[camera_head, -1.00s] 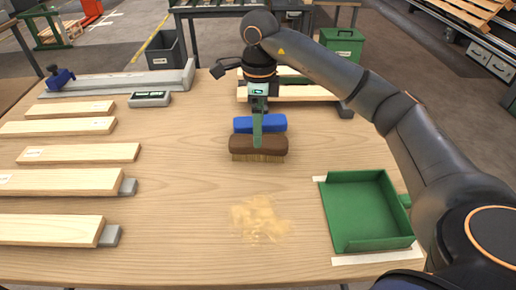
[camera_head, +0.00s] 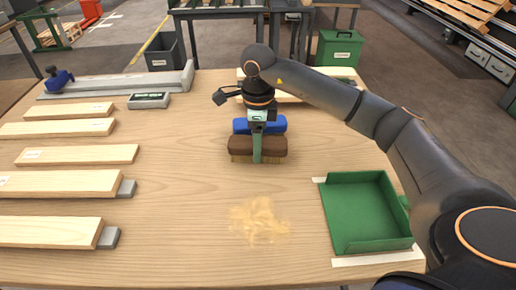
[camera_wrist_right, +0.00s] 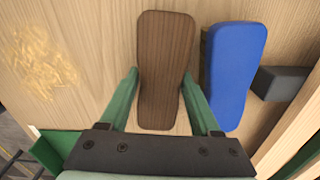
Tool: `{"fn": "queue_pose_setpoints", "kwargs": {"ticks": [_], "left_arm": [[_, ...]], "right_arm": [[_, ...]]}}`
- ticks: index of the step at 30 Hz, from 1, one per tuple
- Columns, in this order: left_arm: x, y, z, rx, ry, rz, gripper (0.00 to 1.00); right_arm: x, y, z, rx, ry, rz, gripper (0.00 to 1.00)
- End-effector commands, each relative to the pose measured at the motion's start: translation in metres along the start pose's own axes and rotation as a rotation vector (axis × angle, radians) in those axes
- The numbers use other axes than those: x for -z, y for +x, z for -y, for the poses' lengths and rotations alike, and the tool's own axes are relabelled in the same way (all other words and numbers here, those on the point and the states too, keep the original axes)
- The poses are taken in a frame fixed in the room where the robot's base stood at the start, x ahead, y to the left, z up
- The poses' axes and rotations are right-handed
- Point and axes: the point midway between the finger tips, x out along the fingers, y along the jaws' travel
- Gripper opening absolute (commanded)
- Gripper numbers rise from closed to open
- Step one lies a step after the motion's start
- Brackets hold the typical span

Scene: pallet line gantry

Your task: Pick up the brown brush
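The brown brush (camera_head: 240,145) lies bristles down on the wooden table, its long side across the head view. My right gripper (camera_head: 257,157) is over it from above, and one green finger shows in front of the brush. In the right wrist view the brush (camera_wrist_right: 165,60) lies between the two open green fingers of the gripper (camera_wrist_right: 160,76), one on each long side. I see a small gap at the left finger; the right finger is very close to the brush. My left gripper is not in view.
A blue block-like object (camera_head: 240,125), perhaps another brush, is close behind the brown brush; it also shows in the wrist view (camera_wrist_right: 233,70). Wood shavings (camera_head: 258,218) lie in front. A green open tray (camera_head: 368,210) is at right, wooden boards (camera_head: 75,153) at left.

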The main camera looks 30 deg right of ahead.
Motion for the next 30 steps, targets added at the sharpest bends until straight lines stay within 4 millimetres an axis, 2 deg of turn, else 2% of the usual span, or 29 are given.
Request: {"fn": "queue_pose_setpoints", "kwargs": {"ticks": [2,16,25,30], "left_arm": [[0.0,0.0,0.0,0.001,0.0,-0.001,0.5],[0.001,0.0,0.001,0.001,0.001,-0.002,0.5],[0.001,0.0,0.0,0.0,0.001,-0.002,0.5],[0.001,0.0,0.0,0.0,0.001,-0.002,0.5]], "right_arm": [[0.0,0.0,0.0,0.0,0.0,0.0,0.54],[0.0,0.0,0.0,0.0,0.0,0.0,0.01],[0.0,-0.002,0.0,0.001,0.0,0.001,0.0],[-0.001,-0.014,0.0,0.002,0.0,0.003,0.0]]}}
